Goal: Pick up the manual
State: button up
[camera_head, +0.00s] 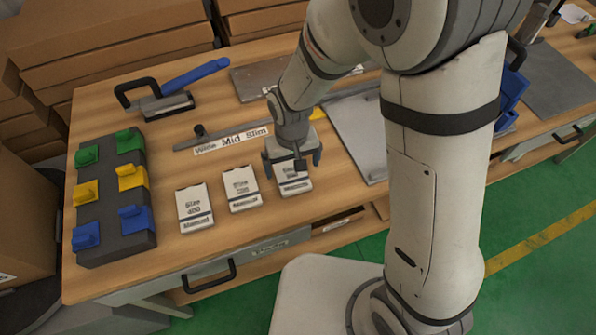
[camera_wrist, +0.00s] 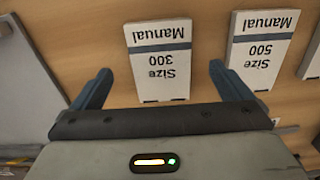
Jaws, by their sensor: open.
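Three white manuals with a dark band lie in a row on the wooden table. The rightmost one (camera_head: 296,187) is partly hidden under my gripper (camera_head: 293,163); in the wrist view it reads "Size 300 Manual" (camera_wrist: 160,66), upside down. My gripper is open, also in the wrist view (camera_wrist: 160,78), with one finger on each side of the Size 300 manual and nothing held. Its height above the manual is hard to tell. The middle manual (camera_head: 241,190) reads "Size 500" in the wrist view (camera_wrist: 260,50). The left manual (camera_head: 195,208) appears to read "Size 400".
A dark board (camera_head: 113,200) with green, yellow and blue blocks stands at the left. A blue-handled tool (camera_head: 168,100) and a long dark bar (camera_head: 232,136) lie behind the manuals. A grey plate (camera_head: 358,140) is right of my gripper. A drawer (camera_head: 210,272) is under the front edge.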

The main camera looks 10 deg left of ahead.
aim_at(293, 176)
jog(key=shift+f, duration=2.15)
jog(key=shift+c, duration=0.4)
jog(key=c, duration=1)
jog(key=shift+r, duration=0.1)
